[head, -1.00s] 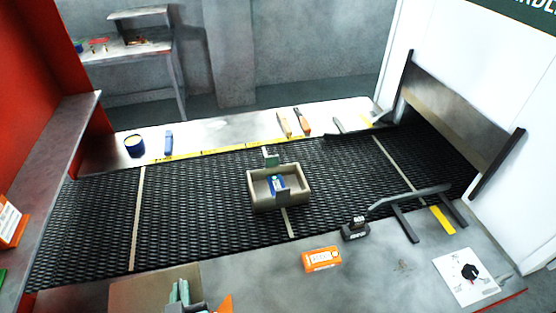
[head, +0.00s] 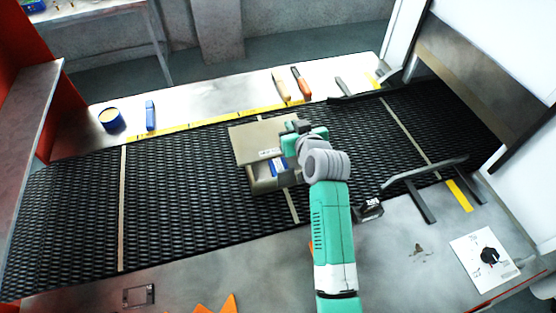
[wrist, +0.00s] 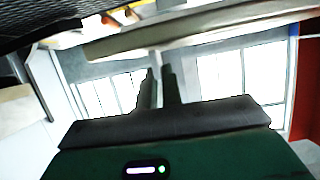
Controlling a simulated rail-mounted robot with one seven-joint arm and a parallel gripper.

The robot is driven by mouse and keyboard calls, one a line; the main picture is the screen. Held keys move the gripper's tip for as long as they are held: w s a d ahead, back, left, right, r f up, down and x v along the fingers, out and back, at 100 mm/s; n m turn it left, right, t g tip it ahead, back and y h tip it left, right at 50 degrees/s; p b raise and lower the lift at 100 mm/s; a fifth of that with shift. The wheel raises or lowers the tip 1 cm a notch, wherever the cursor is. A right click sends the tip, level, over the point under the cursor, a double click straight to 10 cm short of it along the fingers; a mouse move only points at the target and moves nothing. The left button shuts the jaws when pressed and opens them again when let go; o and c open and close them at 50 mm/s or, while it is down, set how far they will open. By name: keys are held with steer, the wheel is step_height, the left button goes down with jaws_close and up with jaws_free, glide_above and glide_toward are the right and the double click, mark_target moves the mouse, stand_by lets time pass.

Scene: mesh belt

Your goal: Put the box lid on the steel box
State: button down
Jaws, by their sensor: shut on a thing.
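The box lid (head: 258,140) is a flat beige panel with a small label at its front edge. My gripper (head: 297,128) is shut on it at its right side and holds it above the steel box. The steel box (head: 264,187) is a beige open box on the mesh belt. The lid hides its back part; its front part shows, with a blue item inside. In the wrist view my two fingers (wrist: 160,90) are close together, and the lid (wrist: 190,30) spans the top as a pale slab. The contact between fingers and lid is not clear there.
The mesh belt (head: 200,182) is mostly clear left of the box. A blue tin (head: 111,120), a blue item (head: 150,115) and tools (head: 301,84) lie along the far ledge. A black bracket (head: 425,178) and a dark block (head: 370,209) stand at the near right.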

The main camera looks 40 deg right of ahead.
steer(key=d, duration=0.2)
steer(key=shift+s+d+r, duration=0.2)
steer(key=shift+s+d, duration=0.1)
steer(key=shift+d, duration=0.1)
step_height(320, 180, down, 10)
steer(key=b, duration=0.1)
steer(key=shift+a+f+b, duration=0.1)
steer(key=shift+f+b, duration=0.1)
steer(key=shift+b, duration=0.2)
steer(key=c, duration=1.6)
jaws_free()
steer(key=shift+o, duration=0.2)
